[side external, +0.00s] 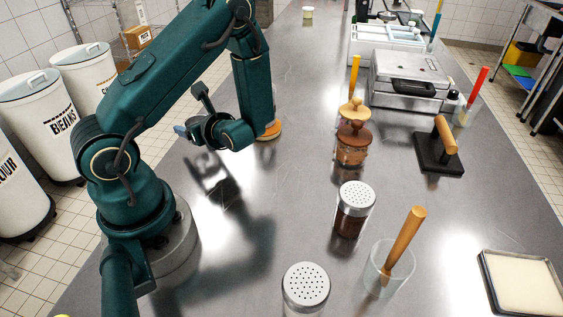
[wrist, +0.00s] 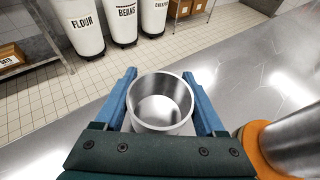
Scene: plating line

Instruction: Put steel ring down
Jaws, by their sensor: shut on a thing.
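The steel ring (wrist: 161,103) is a shiny, open, round band. It sits between the two blue fingers of my gripper (wrist: 160,76) in the wrist view, and my gripper is shut on it. In the side view my gripper (side external: 182,131) is over the left part of the steel table (side external: 310,130), near its far-left edge, and only a blue fingertip shows clearly. I cannot make out the ring there; the wrist hides it. Its exact height over the table cannot be told.
A round orange base (wrist: 256,150) with a steel cylinder on it (wrist: 298,140) stands close on the right in the wrist view. Shakers (side external: 354,208) and a glass with a wooden handle (side external: 390,265) stand further right. Bins (side external: 30,110) stand on the floor.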

